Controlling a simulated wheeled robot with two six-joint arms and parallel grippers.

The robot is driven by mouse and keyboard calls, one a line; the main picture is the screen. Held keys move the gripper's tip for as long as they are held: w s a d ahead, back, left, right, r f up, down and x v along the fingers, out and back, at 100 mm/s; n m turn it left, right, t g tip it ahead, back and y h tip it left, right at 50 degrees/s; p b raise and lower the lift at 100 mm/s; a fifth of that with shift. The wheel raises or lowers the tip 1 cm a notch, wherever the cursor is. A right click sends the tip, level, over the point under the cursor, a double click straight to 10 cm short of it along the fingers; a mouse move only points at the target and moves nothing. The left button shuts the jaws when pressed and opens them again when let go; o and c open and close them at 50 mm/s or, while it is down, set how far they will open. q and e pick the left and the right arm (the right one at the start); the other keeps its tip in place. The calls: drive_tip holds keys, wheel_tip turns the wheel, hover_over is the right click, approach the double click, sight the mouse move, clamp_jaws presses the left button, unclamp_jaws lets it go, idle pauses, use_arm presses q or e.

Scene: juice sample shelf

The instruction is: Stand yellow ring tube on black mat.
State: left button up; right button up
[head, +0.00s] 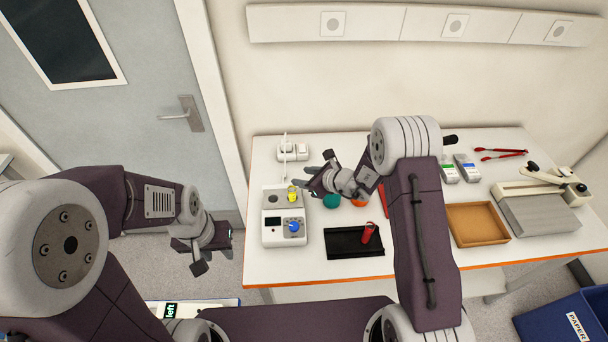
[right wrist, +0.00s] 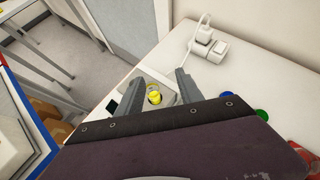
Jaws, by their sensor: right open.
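The yellow ring tube (head: 292,194) stands on the far part of a white device at the left of the table. In the right wrist view the yellow ring tube (right wrist: 154,96) shows between the two fingers. My right gripper (head: 314,182) is open and just right of the tube; whether a finger touches it I cannot tell. The black mat (head: 340,251) lies near the table's front edge, with a red tube (head: 368,232) on its right part. My left gripper (head: 216,248) hangs off the table at the left; its jaw gap is unclear.
A blue tube (head: 293,226) is on the near part of the white device (head: 271,240). A green round thing (head: 331,201) and an orange one (head: 358,201) lie behind the mat. A wooden tray (head: 478,240) is at right. The mat's left part is bare.

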sight(295, 192)
use_arm(q)
wheel_tip(295, 192, up, 4)
drive_tip(key=p, duration=0.2)
use_arm(e)
drive_tip(key=s+d+f+g, duration=0.1)
drive_tip(key=s+f, duration=0.2)
drive_tip(key=f, duration=0.1)
drive_tip(key=shift+m, duration=0.3)
drive_tip(key=b+x, duration=0.2)
drive_tip(key=x, duration=0.1)
drive_tip(key=b+x, duration=0.2)
drive_tip(key=x, duration=0.2)
drive_tip(key=shift+s+a+b, duration=0.25)
drive_tip(key=shift+b, duration=0.15)
drive_tip(key=shift+w+a+f+b, duration=0.3)
drive_tip(key=shift+w+f+b, duration=0.1)
drive_tip(key=shift+b, duration=0.25)
drive_tip(key=shift+w, duration=0.1)
use_arm(q)
drive_tip(key=f, duration=0.6)
drive_tip(key=shift+s+d, duration=0.1)
drive_tip(key=shift+d, duration=0.1)
use_arm(e)
drive_tip(key=shift+a+r, duration=0.1)
drive_tip(key=shift+a, duration=0.1)
use_arm(q)
drive_tip(key=shift+r, duration=0.1)
use_arm(e)
clamp_jaws()
